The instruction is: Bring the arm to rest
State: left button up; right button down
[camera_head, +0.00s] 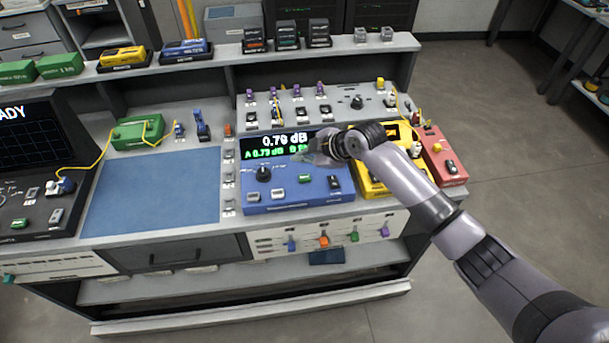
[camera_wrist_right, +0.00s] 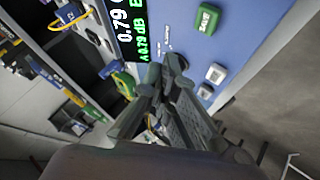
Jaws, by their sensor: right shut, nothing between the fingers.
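My right arm reaches in from the lower right in the head view. Its gripper (camera_head: 318,150) hangs above the right part of the blue meter (camera_head: 290,203), whose display reads 0.79 dB. In the right wrist view my gripper (camera_wrist_right: 165,72) shows with its fingers together and nothing between them. The blue meter's face (camera_wrist_right: 185,45), with its green button (camera_wrist_right: 207,19), shows beyond the fingertips. Whether the fingers touch the meter I cannot tell. My left gripper is not in either view.
A yellow device (camera_head: 372,188) and a red box (camera_head: 443,165) stand right of the meter, under or beside my forearm. A blue mat (camera_head: 150,192) lies left of it. A shelf (camera_head: 225,60) with small devices runs behind. The floor at right (camera_head: 510,140) is clear.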

jog(key=shift+s, duration=0.1)
dwell(0.4)
jog(key=s+d+f+m+g+h, duration=0.1)
jog(key=s+f+m, duration=0.2)
jog(key=s, duration=0.5)
jog(key=s+f+m, duration=0.3)
jog(key=s+f, duration=0.1)
jog(key=s, duration=0.5)
jog(key=s+d+m+g+h, duration=0.2)
jog(key=s+d+m+h, duration=0.3)
jog(key=s+d+m, duration=0.9)
jog(key=s+d+f+n+g, duration=0.15)
jog(key=s+f, duration=0.25)
jog(key=f, duration=1)
jog(key=s+f+n+t, duration=0.15)
jog(key=s+f, duration=0.25)
jog(key=f, duration=0.9)
jog(key=s+d+f+n+g, duration=0.1)
jog(key=s+d+f+g, duration=0.1)
jog(key=s+f, duration=1.3)
jog(key=shift+s+d+f+h+b, duration=0.2)
jog(key=shift+s+d+h+b, duration=0.35)
jog(key=shift+s, duration=0.25)
